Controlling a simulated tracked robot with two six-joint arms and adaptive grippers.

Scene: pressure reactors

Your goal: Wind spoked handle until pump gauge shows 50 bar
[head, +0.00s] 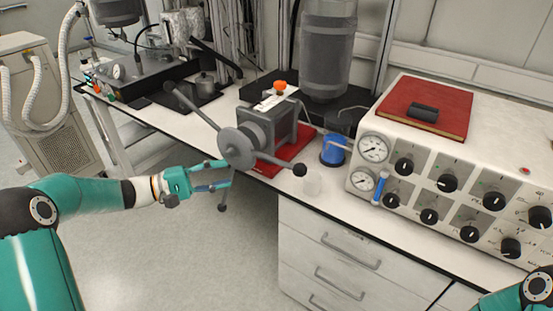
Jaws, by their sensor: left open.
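The spoked handle (236,147) is a grey hub with several spokes ending in dark knobs, on the front of a grey pump (272,129) at the bench edge. The pump stands on a red base. My left gripper (226,173) is open, at the left side of the handle just below the hub, its fingers close to a spoke; I cannot tell whether they touch it. Two round white gauges (373,149) sit on the panel to the right; their readings are too small to make out, and I cannot tell which belongs to the pump. My right gripper is out of view.
A control box with several black knobs (447,183) and a red book (424,107) on top stands at the right. Drawers (345,262) lie below. Open floor is at the left.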

